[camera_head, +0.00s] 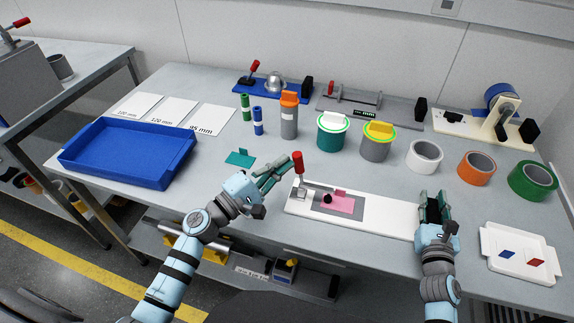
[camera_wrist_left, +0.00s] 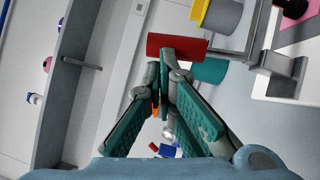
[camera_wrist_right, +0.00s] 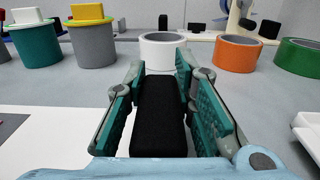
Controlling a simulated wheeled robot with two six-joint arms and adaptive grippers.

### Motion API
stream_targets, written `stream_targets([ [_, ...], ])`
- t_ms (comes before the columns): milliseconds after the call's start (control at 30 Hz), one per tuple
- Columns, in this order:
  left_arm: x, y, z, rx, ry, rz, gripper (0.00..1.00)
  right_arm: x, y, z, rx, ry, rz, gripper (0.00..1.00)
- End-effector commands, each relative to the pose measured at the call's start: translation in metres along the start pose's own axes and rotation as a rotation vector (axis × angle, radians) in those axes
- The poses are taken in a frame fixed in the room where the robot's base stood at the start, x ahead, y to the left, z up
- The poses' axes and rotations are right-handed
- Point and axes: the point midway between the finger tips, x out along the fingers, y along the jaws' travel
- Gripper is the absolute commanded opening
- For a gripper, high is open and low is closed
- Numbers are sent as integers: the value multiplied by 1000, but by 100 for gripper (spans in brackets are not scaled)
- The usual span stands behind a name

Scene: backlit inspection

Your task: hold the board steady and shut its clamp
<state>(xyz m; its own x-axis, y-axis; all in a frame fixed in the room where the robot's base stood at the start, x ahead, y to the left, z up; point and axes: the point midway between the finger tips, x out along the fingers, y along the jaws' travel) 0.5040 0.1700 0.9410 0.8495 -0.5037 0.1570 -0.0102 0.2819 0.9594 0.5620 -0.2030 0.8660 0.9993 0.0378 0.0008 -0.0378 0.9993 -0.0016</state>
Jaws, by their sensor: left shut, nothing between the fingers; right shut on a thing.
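The white board (camera_head: 385,217) lies on the table and bears a grey pad and a pink plate (camera_head: 338,203). At its left end is a clamp with a metal arm, a black tip (camera_head: 327,198) by the pink plate, and a red handle (camera_head: 297,162) standing up. My left gripper (camera_head: 283,166) is shut and empty, just left of the handle; in the left wrist view the red handle (camera_wrist_left: 177,45) lies across its fingertips, and I cannot tell if they touch. My right gripper (camera_head: 435,199) is shut on a black block (camera_wrist_right: 159,115) at the board's right end.
A blue tray (camera_head: 118,176) stands at the left, and a small teal plate (camera_head: 240,158) lies near my left gripper. Behind the board are lidded pots and tape rolls, with a white roll (camera_head: 424,156) nearest my right gripper. A white tray (camera_head: 518,277) is at the right.

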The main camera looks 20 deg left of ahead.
Motion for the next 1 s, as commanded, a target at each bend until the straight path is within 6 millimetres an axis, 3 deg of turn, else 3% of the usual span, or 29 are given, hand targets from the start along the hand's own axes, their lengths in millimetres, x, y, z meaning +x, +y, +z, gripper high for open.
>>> stream_targets([
  [267,-7,0,-7,2,0,-3,0,-1,0,-2,3,4,0,0],
  [400,-30,4,-29,3,1,-5,0,-1,0,-2,3,4,0,0],
  [700,-113,8,-28,1,-1,-7,0,-1,0,-2,3,4,0,0],
  [833,-127,10,-28,2,-2,-2,0,0,0,-2,3,4,0,0],
  [1000,-129,11,-28,1,-1,1,0,0,0,-2,2,3,0,0],
])
